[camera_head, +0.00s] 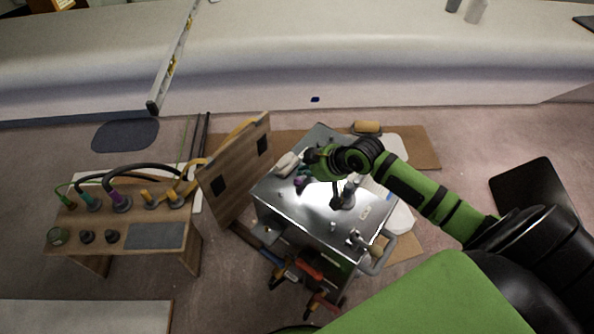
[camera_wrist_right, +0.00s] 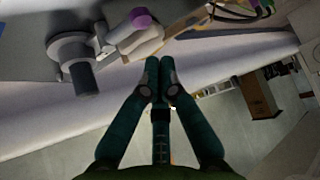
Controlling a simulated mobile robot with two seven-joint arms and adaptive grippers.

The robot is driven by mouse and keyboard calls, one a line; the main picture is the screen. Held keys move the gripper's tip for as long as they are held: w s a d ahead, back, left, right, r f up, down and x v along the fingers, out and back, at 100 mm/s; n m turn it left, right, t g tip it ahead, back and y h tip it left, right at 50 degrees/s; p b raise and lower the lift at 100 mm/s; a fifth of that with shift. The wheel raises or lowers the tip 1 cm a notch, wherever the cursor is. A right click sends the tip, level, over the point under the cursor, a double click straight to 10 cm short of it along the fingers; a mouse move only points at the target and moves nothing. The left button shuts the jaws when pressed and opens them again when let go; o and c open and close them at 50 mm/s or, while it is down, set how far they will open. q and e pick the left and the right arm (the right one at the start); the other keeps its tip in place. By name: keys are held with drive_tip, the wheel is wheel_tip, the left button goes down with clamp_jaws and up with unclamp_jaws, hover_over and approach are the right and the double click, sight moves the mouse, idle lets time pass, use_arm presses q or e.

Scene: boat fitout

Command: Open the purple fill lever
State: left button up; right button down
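A small purple part (camera_head: 300,183), which looks like the fill lever, sits near the left edge of the metal cart top (camera_head: 310,215). In the right wrist view a purple end (camera_wrist_right: 140,17) shows on a pale rounded fitting, beside a grey flanged cylinder (camera_wrist_right: 75,58). My right arm reaches in from the right over the cart. My right gripper (camera_head: 304,170) is small and partly hidden there, close to the purple part. In the right wrist view its teal fingers (camera_wrist_right: 160,75) are together, with nothing seen between them and the purple end apart from them. My left gripper is not in view.
A wooden bench (camera_head: 190,237) with several coloured hose fittings stands at left. An upright wooden panel (camera_head: 236,170) is close to the cart's left side. Tools (camera_head: 310,268) hang at the cart's front. The pale hull (camera_head: 380,55) runs across the back.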

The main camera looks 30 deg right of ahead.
sight(280, 164)
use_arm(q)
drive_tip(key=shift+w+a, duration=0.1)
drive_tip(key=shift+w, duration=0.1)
use_arm(e)
drive_tip(key=shift+w+d+r+t, duration=0.15)
drive_tip(key=shift+w+d+r, duration=0.2)
drive_tip(key=shift+w+r, duration=0.2)
drive_tip(key=shift+w+d+r+t, duration=0.15)
drive_tip(key=shift+w+d+r, duration=0.25)
drive_tip(key=shift+r, duration=0.2)
drive_tip(key=shift+w, duration=0.1)
drive_tip(key=b+x, duration=0.1)
drive_tip(key=x, duration=0.9)
drive_tip(key=shift+a, duration=0.15)
drive_tip(key=s, duration=0.1)
drive_tip(key=s+d, duration=0.1)
drive_tip(key=shift+s+d+f+p, duration=0.15)
drive_tip(key=shift+s+f+p, duration=0.1)
drive_tip(key=shift+s+p, duration=0.15)
drive_tip(key=shift+s+d, duration=0.2)
drive_tip(key=shift+s, duration=0.2)
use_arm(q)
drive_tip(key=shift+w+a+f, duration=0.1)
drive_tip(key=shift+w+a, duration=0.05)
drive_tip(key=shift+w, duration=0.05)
use_arm(e)
drive_tip(key=shift+f, duration=0.1)
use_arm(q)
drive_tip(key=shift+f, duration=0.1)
